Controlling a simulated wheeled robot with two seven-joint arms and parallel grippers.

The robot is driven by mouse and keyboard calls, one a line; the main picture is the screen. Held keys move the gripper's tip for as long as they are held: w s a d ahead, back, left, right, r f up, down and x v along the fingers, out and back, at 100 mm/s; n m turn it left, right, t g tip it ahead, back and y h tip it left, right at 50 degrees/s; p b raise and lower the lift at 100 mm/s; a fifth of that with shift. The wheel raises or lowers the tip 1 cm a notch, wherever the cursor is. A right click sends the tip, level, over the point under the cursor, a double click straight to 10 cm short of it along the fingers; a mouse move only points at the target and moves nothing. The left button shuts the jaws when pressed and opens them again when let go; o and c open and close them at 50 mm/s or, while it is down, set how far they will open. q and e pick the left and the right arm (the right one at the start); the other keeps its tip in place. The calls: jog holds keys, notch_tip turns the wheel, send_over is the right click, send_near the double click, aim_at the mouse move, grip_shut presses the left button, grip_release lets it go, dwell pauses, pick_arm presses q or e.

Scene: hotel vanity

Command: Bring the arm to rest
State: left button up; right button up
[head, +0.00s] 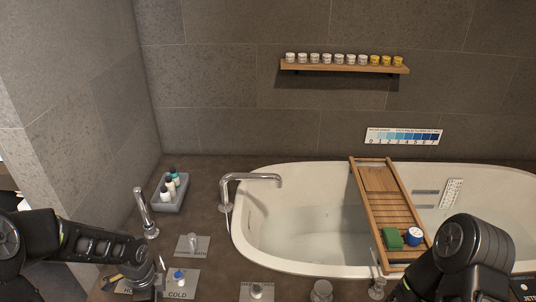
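My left arm comes in from the left, and its gripper (154,280) is low over the counter, near the plates marked HOT and COLD. The fingers are small and partly hidden, so I cannot tell whether they are open or shut. My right arm (474,250) shows at the lower right, in front of the bathtub's near rim. Its gripper is not visible in the head view.
A bathtub (300,262) holds water and bears a wooden caddy (372,180) with a green block (392,239) and a round jar (414,236). A grey tray (168,204) of bottles and a tall spout (146,212) stand left. A shelf (340,67) holds several jars.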

pick_arm(q)
jog(key=d+f+n+t+h, duration=0.2)
jog(key=d+f+n, duration=0.1)
jog(key=d+n, duration=0.45)
jog(key=d+f+n+t+h, duration=0.1)
jog(key=d+f+n+h, duration=0.1)
jog(key=d+f+n, duration=0.35)
jog(key=s+d+f+n+g, duration=0.2)
jog(key=s+d+f+n, duration=0.1)
jog(key=s+d, duration=0.8)
jog(key=s+f, duration=0.1)
jog(key=s, duration=0.2)
jog(key=shift+d+f+n, duration=0.3)
jog(key=shift+d+f, duration=0.05)
jog(key=shift+d, duration=0.05)
